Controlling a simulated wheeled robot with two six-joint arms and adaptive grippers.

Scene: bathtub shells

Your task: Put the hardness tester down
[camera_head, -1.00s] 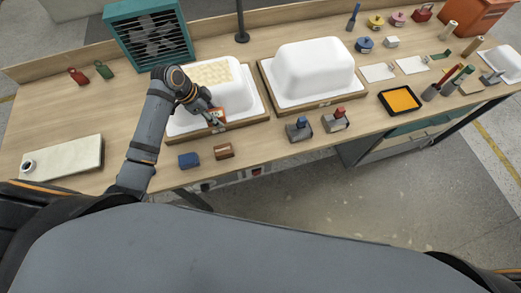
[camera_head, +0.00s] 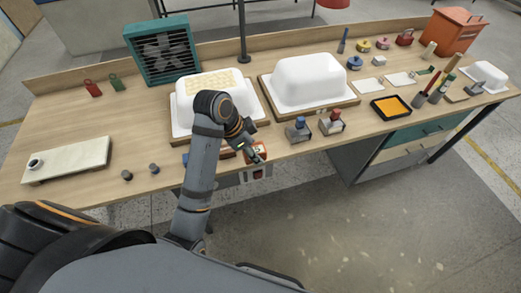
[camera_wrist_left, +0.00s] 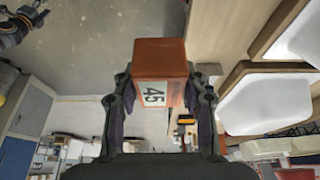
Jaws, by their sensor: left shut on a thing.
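The hardness tester is an orange-brown box with a pale display reading 45. It shows large in the left wrist view (camera_wrist_left: 160,60) and as a small red-orange piece in the head view (camera_head: 258,148). My left gripper (camera_head: 253,152) is shut on it, with one finger on each side in the left wrist view (camera_wrist_left: 160,88). The tester is held by the bench's front edge, in front of the left white shell (camera_head: 182,115). I cannot tell its exact height.
The wooden bench (camera_head: 75,122) carries a second white shell (camera_head: 312,82) and two grey clamp-like tools (camera_head: 298,130) right of the tester.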

